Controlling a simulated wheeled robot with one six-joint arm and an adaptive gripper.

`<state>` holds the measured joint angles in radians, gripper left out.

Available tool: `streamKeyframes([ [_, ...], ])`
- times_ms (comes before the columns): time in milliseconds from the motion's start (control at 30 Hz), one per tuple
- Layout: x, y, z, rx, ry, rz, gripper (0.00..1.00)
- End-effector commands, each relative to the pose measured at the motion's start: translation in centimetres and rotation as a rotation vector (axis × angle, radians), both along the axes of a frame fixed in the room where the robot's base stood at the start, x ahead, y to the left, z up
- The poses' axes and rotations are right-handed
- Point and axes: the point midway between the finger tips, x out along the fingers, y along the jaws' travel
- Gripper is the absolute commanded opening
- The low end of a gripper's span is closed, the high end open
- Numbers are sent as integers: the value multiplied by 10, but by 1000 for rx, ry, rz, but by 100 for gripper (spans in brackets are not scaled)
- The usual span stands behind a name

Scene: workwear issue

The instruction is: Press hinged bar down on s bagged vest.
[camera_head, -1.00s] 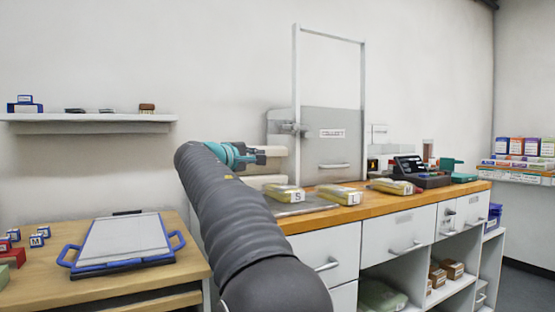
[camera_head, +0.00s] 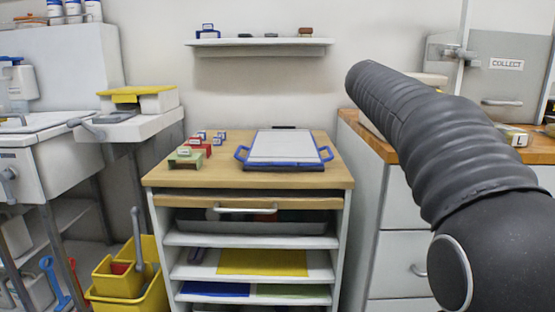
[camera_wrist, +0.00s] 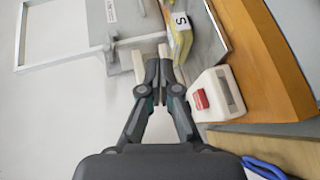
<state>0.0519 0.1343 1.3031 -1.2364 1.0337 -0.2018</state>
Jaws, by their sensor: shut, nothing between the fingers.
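The S bagged vest (camera_wrist: 180,38), yellow with a white S label, lies on a grey metal plate at the upper middle of the wrist view. A cream bar-like part (camera_wrist: 166,55) stands beside it, just beyond my fingertips; I take this to be the hinged bar, but its hinge is not clear. My gripper (camera_wrist: 159,66) is shut and empty. Its tips are close to the cream part; I cannot tell whether they touch. In the head view my arm hides the gripper and the S vest, and only a cream edge (camera_head: 432,79) shows behind it.
A white box with a red button (camera_wrist: 218,94) sits right of my fingers on the wooden counter (camera_wrist: 268,60). The L bagged vest (camera_head: 515,136) lies farther along. A grey panel marked COLLECT (camera_head: 500,80) stands behind. A blue-handled tray (camera_head: 284,148) rests on the left table.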

Motion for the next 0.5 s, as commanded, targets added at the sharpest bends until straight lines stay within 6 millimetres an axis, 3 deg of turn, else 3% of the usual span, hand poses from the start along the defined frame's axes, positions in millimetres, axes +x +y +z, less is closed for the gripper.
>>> streamKeyframes([
  [33,-19,8,-13,65,1,14,0],
  [267,-98,50,-92,399,7,58,0],
  [500,-190,106,-182,747,12,62,0],
])
